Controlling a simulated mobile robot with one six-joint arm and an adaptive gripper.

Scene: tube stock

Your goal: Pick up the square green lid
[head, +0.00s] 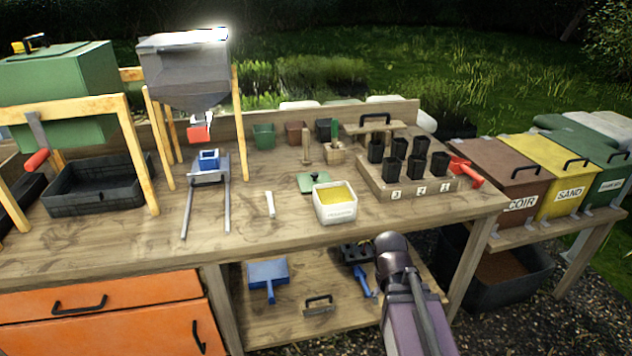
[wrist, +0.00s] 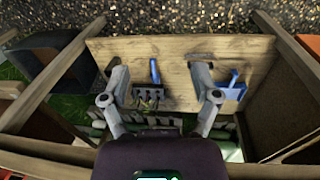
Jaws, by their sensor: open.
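The square green lid (head: 311,185) lies on the wooden bench top, with a small knob at its middle. It is just behind and left of a white tub (head: 336,208) holding yellow material; the tub hides a little of its front right side. The lid is not visible in the wrist view. My gripper (wrist: 158,78) is open and empty in the wrist view, its two fingers spread wide above the lower shelf. In the head view my arm rises in front of the bench's front edge, right of the tub, and the fingers cannot be made out.
A stand of black pots (head: 397,192) is right of the tub. A wooden tamper (head: 306,148) stands behind the lid and a white label (head: 270,204) lies left of it. The lower shelf (wrist: 185,60) holds a blue dustpan (head: 268,273).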

